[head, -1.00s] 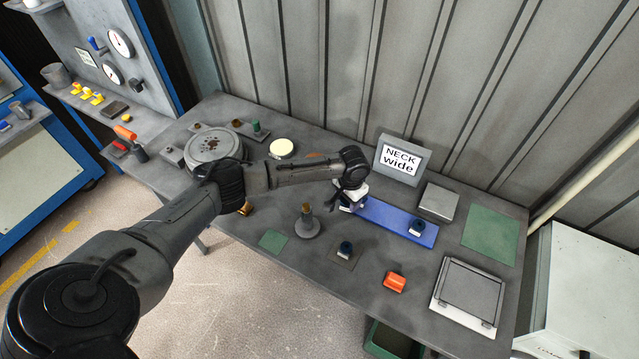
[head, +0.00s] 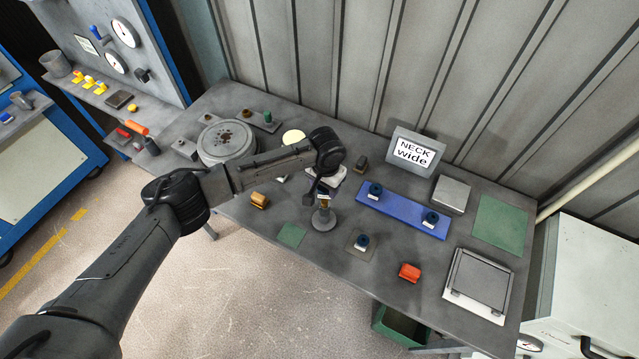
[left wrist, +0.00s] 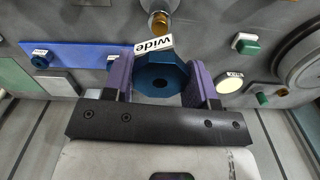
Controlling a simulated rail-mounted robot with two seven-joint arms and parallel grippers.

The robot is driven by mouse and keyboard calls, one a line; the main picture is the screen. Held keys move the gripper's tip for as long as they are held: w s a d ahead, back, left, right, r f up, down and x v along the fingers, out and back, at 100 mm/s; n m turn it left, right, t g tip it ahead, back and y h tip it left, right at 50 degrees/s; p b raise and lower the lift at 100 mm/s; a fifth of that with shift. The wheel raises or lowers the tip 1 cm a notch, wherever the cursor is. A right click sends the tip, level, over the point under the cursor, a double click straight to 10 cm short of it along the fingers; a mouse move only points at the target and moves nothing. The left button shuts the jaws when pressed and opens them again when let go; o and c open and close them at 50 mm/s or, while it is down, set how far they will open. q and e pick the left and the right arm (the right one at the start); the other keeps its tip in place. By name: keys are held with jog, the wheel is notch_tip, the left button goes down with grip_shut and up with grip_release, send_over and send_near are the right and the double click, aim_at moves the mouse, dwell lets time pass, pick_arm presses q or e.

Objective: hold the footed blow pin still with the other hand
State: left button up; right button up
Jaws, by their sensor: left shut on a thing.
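The footed blow pin (head: 324,219) stands upright on the bench, a grey round foot with a brass top. The brass top also shows at the upper edge of the left wrist view (left wrist: 158,22). My left gripper (head: 325,188) is close above and behind it in the head view. In the left wrist view its purple fingers are shut on a blue eight-sided piece (left wrist: 160,78) with a "wide" tag. Whether this piece touches the pin I cannot tell. My right gripper is not in view; no hand holds the pin's foot.
A blue rack (head: 398,212) with two dark blue pieces lies to the right. Another blue piece (head: 361,241) sits on a small pad. A "NECK wide" sign (head: 413,153) stands behind.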

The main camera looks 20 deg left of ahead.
aim_at(325, 202)
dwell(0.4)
pick_arm(q)
jog(key=shift+r+p, duration=0.1)
jog(key=shift+p, duration=0.5)
jog(key=shift+f+b, duration=0.7)
jog(key=shift+f, duration=1.5)
jog(key=shift+f+p, duration=0.1)
jog(key=shift+p, duration=0.25)
jog(key=shift+p, duration=0.4)
jog(key=shift+f+b, duration=0.45)
jog(key=shift+f, duration=0.45)
